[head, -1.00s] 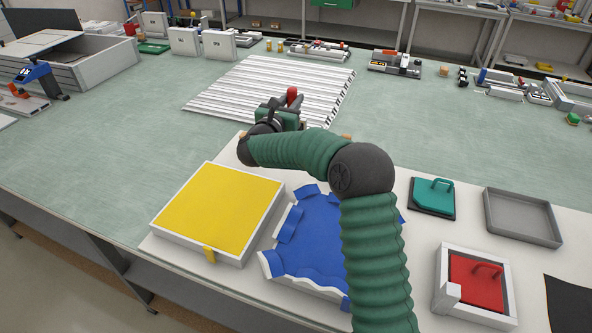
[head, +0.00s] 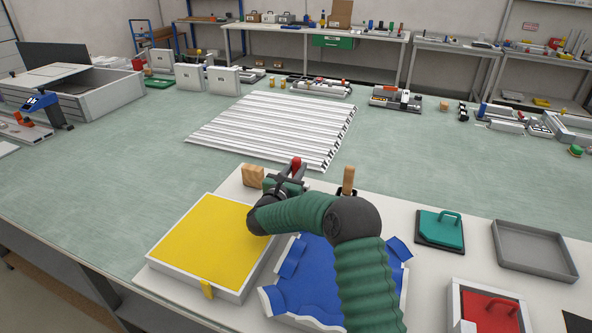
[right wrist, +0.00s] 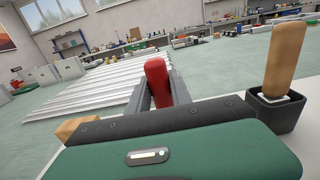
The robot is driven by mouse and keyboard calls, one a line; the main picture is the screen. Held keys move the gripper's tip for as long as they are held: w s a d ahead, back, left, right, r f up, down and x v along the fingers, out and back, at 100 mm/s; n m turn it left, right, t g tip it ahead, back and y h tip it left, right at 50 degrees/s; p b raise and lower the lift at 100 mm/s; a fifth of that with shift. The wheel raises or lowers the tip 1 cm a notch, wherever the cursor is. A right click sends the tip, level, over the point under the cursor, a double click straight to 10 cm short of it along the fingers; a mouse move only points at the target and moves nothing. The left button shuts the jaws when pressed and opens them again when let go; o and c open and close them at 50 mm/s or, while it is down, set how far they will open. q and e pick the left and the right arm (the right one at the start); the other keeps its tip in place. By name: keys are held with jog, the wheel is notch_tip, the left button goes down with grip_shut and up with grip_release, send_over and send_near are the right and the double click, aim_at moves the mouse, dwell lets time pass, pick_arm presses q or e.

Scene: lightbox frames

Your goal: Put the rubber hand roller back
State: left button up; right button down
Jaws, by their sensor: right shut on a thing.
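My right gripper (head: 291,178) is shut on a red-handled tool, which I take to be the rubber hand roller (head: 296,163). Its rounded red end sticks up between the fingers. In the right wrist view the red handle (right wrist: 157,82) stands between the grey fingers (right wrist: 160,92). The tool's lower part and any roller are hidden behind the gripper. The gripper is near the back edge of the white board (head: 402,207), between a wooden block (head: 253,175) and a dark holder (right wrist: 274,110) with an upright wooden handle (head: 348,180). My left gripper is not in view.
A yellow framed panel (head: 203,240) and a blue shaped piece (head: 318,268) lie on the board. To the right are a teal handled block (head: 440,227), a grey tray (head: 535,250) and a red handled block (head: 490,312). White slats (head: 270,128) lie behind.

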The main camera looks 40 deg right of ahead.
jog(key=c, duration=1.5)
grip_release()
jog(key=shift+d+f, duration=0.1)
jog(key=shift+d, duration=0.1)
jog(key=o, duration=0.3)
jog(key=shift+d+f, duration=0.1)
jog(key=shift+d, duration=0.15)
jog(key=shift+o, duration=0.2)
jog(key=shift+a, duration=0.4)
pick_arm(q)
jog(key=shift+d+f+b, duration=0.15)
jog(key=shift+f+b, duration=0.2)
jog(key=shift+b, duration=0.05)
pick_arm(e)
jog(key=v, duration=1.2)
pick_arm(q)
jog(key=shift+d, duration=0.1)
pick_arm(e)
jog(key=shift+d, duration=0.2)
